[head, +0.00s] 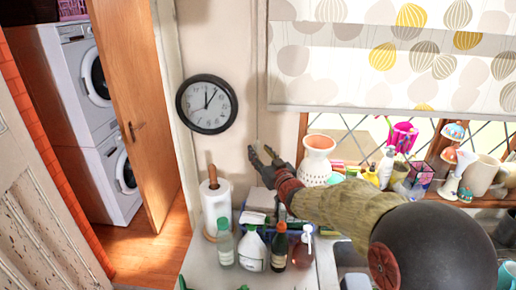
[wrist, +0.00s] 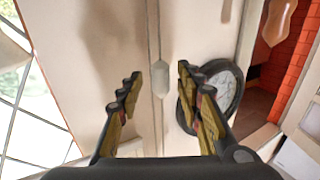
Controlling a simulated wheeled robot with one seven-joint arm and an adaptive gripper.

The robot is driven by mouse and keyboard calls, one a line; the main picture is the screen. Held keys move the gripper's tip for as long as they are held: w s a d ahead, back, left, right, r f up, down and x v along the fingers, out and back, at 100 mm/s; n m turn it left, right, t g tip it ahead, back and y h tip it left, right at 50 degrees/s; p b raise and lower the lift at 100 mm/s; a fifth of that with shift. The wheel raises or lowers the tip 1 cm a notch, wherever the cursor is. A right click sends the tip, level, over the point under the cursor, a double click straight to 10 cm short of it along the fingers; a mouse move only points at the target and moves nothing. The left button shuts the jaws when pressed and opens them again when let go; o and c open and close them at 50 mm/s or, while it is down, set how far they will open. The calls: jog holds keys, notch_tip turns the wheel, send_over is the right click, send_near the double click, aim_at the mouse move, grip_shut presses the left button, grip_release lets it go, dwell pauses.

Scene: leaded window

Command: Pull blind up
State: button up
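The patterned blind (head: 390,60) hangs partway down over the window at the upper right of the head view. Its pull cord (head: 257,75) runs down the wall to the left of the blind. In the wrist view a pale knob (wrist: 159,76) on the cord hangs between my two fingers, with space on both sides. My gripper (head: 263,152) is open and empty close to the lower end of the cord. It also shows in the wrist view (wrist: 158,80). Whether the knob is level in depth with the fingertips is hard to tell.
A wall clock (head: 207,104) hangs left of my gripper. Below stand a paper towel roll (head: 216,208) and several bottles (head: 254,250). An orange-and-white vase (head: 316,160) and many ornaments line the sill near my arm. A wooden door (head: 140,100) stands open at left.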

aim_at(258, 150)
jog(key=shift+x, duration=1.55)
jog(key=shift+r, duration=0.1)
jog(key=shift+c, duration=0.6)
jog(key=c, duration=0.7)
grip_shut()
